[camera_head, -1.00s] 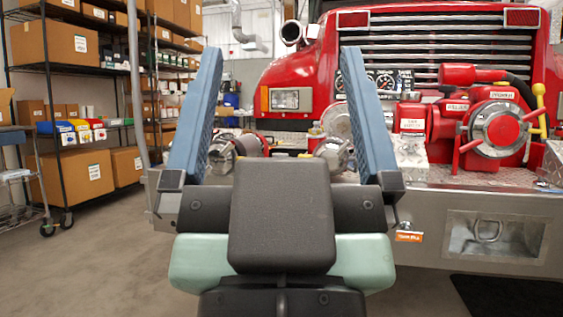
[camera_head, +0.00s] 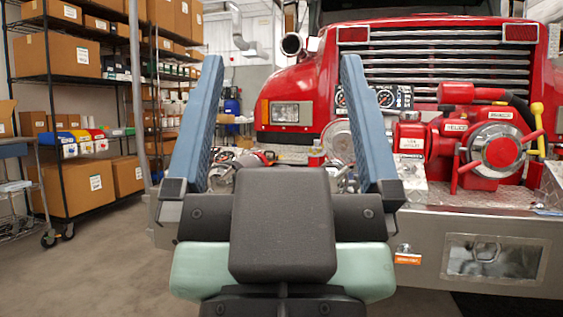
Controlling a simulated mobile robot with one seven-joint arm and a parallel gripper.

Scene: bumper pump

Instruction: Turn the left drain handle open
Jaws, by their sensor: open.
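My gripper (camera_head: 280,75) is open and empty, its two blue fingers spread wide in front of the truck's bumper. The red fire truck (camera_head: 290,80) stands behind it. Between the fingers, low on the bumper, are silver pump fittings and a red part (camera_head: 250,158), partly hidden by my gripper. I cannot tell which of these is the left drain handle. A small silver piece with an orange tag (camera_head: 407,259) hangs under the bumper's front face, right of my gripper.
A large capped pump outlet (camera_head: 497,153) with red handles sits on the bumper at right. Pressure gauges (camera_head: 384,98) are behind the right finger. Shelves with cardboard boxes (camera_head: 73,55) stand at left. The floor (camera_head: 110,255) at left is clear.

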